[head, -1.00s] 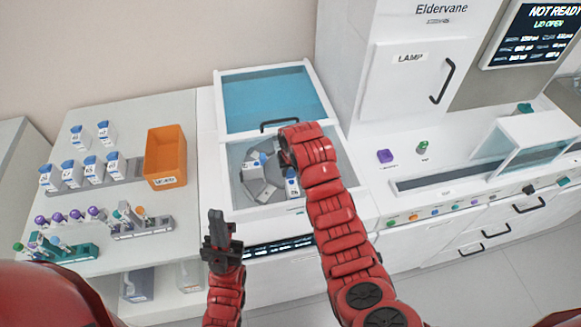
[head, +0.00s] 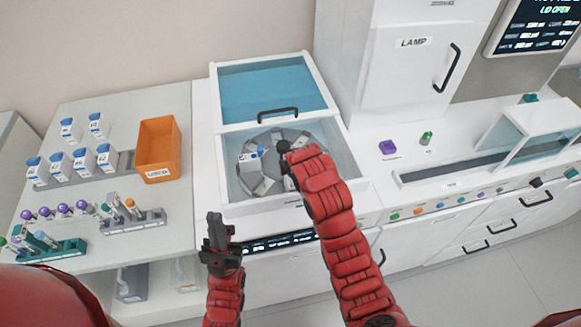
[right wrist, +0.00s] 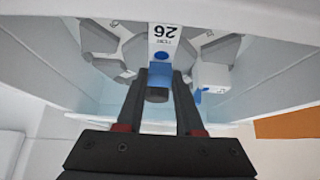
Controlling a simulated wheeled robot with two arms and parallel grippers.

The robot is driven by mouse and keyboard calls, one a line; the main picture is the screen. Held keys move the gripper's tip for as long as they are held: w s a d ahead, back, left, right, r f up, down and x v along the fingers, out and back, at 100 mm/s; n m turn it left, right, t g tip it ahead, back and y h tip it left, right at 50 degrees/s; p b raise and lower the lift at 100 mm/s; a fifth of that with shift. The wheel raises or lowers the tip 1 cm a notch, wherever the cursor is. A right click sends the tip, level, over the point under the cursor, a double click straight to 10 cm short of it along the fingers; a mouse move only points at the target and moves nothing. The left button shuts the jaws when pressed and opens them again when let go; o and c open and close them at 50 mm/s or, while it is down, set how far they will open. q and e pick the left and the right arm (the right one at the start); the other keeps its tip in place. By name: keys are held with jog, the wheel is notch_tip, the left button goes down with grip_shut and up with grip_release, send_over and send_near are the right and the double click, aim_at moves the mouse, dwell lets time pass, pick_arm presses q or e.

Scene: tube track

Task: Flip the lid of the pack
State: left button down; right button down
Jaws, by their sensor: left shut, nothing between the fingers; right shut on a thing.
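In the right wrist view a white pack (right wrist: 164,38) marked 26 stands in the grey rotor, with a blue spot on it. My right gripper (right wrist: 158,84) is shut on a blue and dark part at the pack's near end; whether this is its lid I cannot tell. In the head view my right gripper (head: 285,152) reaches over the rotor (head: 262,182), and my red arm hides the pack. My left gripper (head: 216,225) is shut and empty, upright in front of the machine.
A second white pack with blue (head: 249,160) sits in the rotor; it also shows in the right wrist view (right wrist: 211,77). The rotor's bay has raised walls, and a blue-windowed cover (head: 265,92) stands behind. Left are an orange bin (head: 158,150) and several packs.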

jog(key=c, duration=0.5)
grip_release()
jog(key=shift+r, duration=0.15)
jog(key=shift+s+r, duration=0.2)
jog(key=b+v, duration=0.1)
jog(key=v, duration=0.4)
jog(key=shift+s+d+r+b, duration=0.1)
jog(key=shift+d+r+b, duration=0.05)
jog(key=shift+r+b, duration=0.2)
jog(key=p+v, duration=1.1)
jog(key=p, duration=0.1)
jog(key=shift+s, duration=0.1)
jog(key=shift+f, duration=0.1)
